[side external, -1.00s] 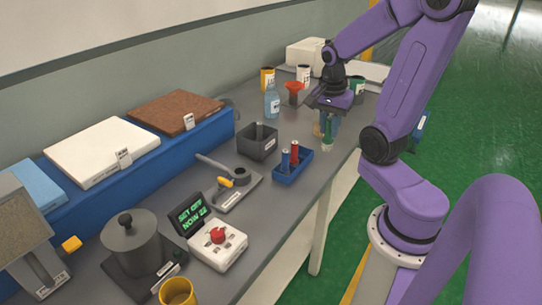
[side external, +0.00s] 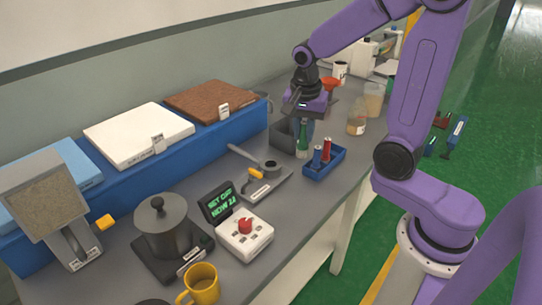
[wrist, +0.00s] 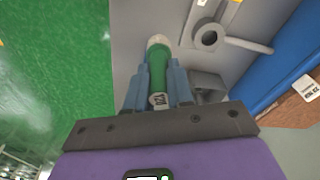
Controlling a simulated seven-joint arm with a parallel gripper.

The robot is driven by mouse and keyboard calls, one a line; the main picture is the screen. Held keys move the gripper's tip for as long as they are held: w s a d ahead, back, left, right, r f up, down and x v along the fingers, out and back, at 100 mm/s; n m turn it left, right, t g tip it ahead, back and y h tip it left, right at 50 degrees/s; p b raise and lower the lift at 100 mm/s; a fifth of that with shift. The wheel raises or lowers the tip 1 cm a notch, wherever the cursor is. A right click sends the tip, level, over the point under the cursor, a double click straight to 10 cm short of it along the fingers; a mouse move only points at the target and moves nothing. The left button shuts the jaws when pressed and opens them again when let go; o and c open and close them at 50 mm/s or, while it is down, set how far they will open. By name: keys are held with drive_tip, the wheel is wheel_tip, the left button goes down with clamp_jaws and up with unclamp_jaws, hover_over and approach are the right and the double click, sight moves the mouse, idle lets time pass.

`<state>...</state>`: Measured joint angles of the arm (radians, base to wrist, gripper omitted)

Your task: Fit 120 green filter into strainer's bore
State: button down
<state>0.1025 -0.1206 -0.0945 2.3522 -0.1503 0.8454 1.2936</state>
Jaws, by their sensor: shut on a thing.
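My gripper (side external: 303,115) is shut on the green filter (side external: 302,140) and holds it roughly upright, behind the blue tray in the side view. In the wrist view the green filter (wrist: 159,70), with a white label and pale tip, sits between the blue fingers of my gripper (wrist: 158,85). The grey strainer (side external: 260,187) lies on the bench, left of and nearer than the filter in the side view, with a round bore and a handle. In the wrist view the strainer (wrist: 208,38) is to the right of the filter, apart from it. Its bore looks empty.
A blue tray (side external: 325,172) with red and blue filters stands close by the held filter. A grey open box (side external: 281,138) is just behind. A white control box (side external: 245,238) and a lidded grey pot (side external: 160,228) stand nearer. Jars (side external: 357,122) stand to the right.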

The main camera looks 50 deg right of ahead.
drive_tip(key=shift+w+d+f, duration=0.15)
drive_tip(key=shift+w+f, duration=1.75)
drive_tip(key=shift+f, duration=0.1)
drive_tip(key=shift+w+d+f, duration=0.2)
drive_tip(key=shift+w+f, duration=1.75)
drive_tip(key=shift+w+d+f, duration=0.15)
drive_tip(key=shift+w+f, duration=1.75)
drive_tip(key=shift+f, duration=0.1)
drive_tip(key=shift+f, duration=0.1)
drive_tip(key=c, duration=1)
unclamp_jaws()
drive_tip(key=shift+f, duration=0.1)
wheel_tip(320, 180, up, 12)
drive_tip(key=a, duration=0.1)
drive_tip(key=shift+s+a+r, duration=0.2)
drive_tip(key=shift+s, duration=0.1)
